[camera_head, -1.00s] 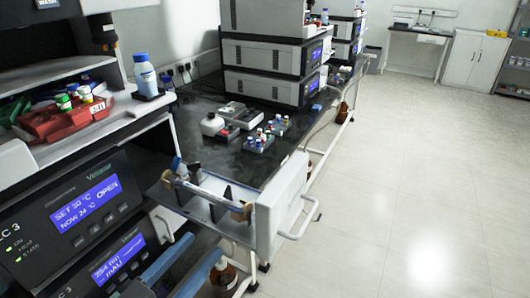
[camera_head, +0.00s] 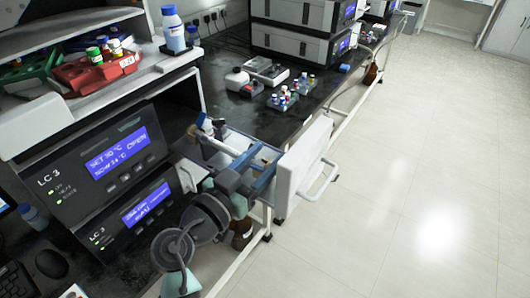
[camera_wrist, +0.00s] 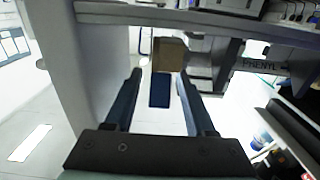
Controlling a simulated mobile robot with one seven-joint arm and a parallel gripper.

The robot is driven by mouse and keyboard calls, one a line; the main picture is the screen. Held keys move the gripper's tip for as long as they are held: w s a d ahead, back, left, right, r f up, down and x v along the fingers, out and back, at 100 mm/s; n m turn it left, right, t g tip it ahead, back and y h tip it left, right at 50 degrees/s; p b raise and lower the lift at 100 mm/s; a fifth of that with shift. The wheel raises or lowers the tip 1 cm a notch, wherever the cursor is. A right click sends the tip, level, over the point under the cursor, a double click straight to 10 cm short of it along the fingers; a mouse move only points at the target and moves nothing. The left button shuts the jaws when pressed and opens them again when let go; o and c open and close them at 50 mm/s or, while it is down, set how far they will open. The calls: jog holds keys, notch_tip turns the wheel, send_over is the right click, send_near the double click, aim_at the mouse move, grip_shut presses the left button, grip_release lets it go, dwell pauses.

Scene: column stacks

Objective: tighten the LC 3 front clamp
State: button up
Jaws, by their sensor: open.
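The LC 3 module (camera_head: 103,170) shows "SET 30 °C, NOW 24 °C, OPEN" on its upper display. Its compartment is open, with the white door panel (camera_head: 303,160) swung out at the right. A metal column (camera_head: 222,146) with a blue end fitting (camera_head: 204,121) lies there, partly hidden by my arm. My gripper (camera_head: 263,172) is over the front end, close to the panel. In the wrist view my gripper (camera_wrist: 160,78) is open, with a tan block (camera_wrist: 168,54) and a dark blue piece (camera_wrist: 160,91) between and beyond its fingers. The front clamp itself I cannot tell clearly.
The white panel stands close beside the fingers in the wrist view (camera_wrist: 95,60). Vial racks (camera_head: 283,101) stand on the black bench behind. A brown bottle (camera_head: 240,232) is below. The floor at right is clear.

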jog(key=shift+w+d, duration=0.2)
grip_shut()
